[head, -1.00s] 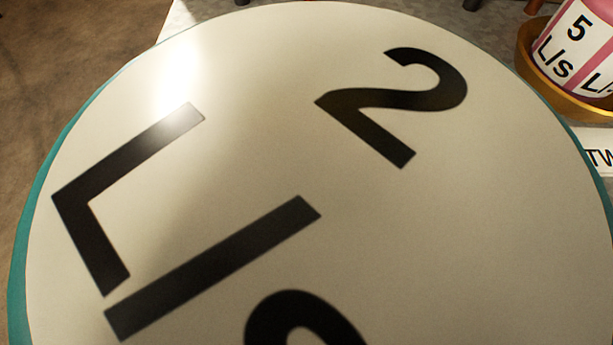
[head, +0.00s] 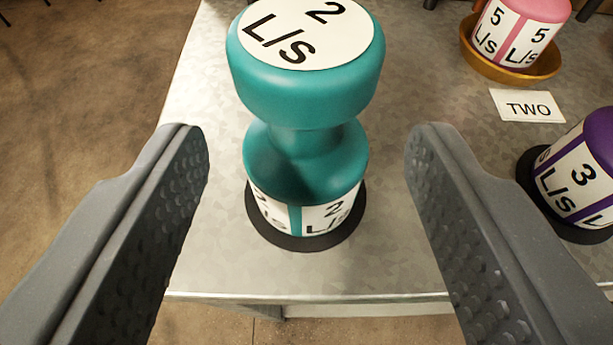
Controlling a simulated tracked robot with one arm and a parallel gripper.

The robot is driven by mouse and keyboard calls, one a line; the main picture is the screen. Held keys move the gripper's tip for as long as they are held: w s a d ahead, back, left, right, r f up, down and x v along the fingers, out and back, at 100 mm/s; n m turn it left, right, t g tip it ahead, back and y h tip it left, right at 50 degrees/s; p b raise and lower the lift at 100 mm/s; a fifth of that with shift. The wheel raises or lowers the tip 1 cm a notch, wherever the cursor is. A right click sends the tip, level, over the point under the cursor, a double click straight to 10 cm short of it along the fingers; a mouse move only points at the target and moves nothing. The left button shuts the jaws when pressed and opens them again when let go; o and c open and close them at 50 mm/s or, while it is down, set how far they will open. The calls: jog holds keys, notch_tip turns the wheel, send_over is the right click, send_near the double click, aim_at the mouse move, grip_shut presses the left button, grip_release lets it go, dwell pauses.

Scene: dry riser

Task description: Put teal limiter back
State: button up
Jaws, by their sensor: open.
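The teal limiter (head: 308,160) stands upright on a round black base (head: 262,222) near the front edge of the grey metal table. It has a waisted body and a white top label reading "2 L/s". My gripper (head: 305,150) is open, with one grey finger on each side of the picture. The limiter appears between the fingers, with clear space on both sides, and nothing is held. How far the fingertips are from it in depth I cannot tell.
A purple limiter (head: 583,165) marked "3 L/s" stands on a black base at the right. A pink limiter (head: 518,35) marked "5 L/s" sits in a gold dish (head: 497,66) behind. A card reading "TWO" (head: 527,106) lies between. The table (head: 420,95) ends at left and front.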

jog(key=v, duration=0.4)
jog(key=shift+s+r, duration=0.1)
jog(key=shift+s, duration=0.15)
jog(key=w+d+r+t+y, duration=0.1)
jog(key=d+r+y, duration=0.1)
jog(key=r, duration=1.3)
jog(key=w+d+r+y, duration=0.2)
jog(key=d+r, duration=0.1)
jog(key=r, duration=1.2)
jog(key=s+d+r+h, duration=0.1)
jog(key=s+d+r, duration=0.6)
jog(key=r, duration=0.3)
jog(key=s+d+r+h, duration=0.2)
jog(key=s+d+r, duration=0.6)
jog(key=r, duration=0.3)
jog(key=shift+d+t+h, duration=0.3)
jog(key=shift+d+t, duration=0.1)
jog(key=shift+d, duration=0.2)
